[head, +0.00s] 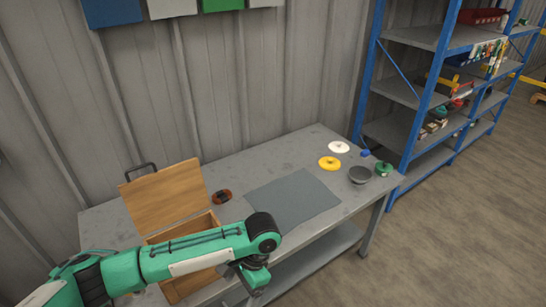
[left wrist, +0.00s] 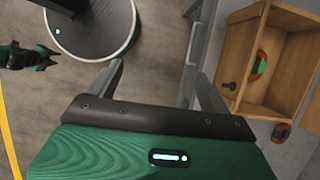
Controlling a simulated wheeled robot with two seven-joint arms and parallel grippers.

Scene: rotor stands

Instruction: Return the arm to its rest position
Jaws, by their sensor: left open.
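My left arm comes in from the lower left in the head view, with its gripper (head: 252,284) pointing down by the table's front edge. In the left wrist view the two fingers of the left gripper (left wrist: 160,86) are spread apart with nothing between them. The wooden box (head: 168,287) stands on the table, lid (head: 165,195) raised, partly hidden behind my arm. In the left wrist view the box (left wrist: 257,60) is beyond the fingers, apart from them, with an orange and green piece (left wrist: 259,66) inside. My right gripper is not seen in the head view.
The grey table (head: 262,166) holds a grey mat (head: 292,197), an orange-black part (head: 222,197), a yellow ring (head: 329,163), a white disc (head: 339,147), a dark bowl (head: 359,175) and a green part (head: 383,169). A blue shelf rack (head: 412,125) stands at right. Open floor lies in front.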

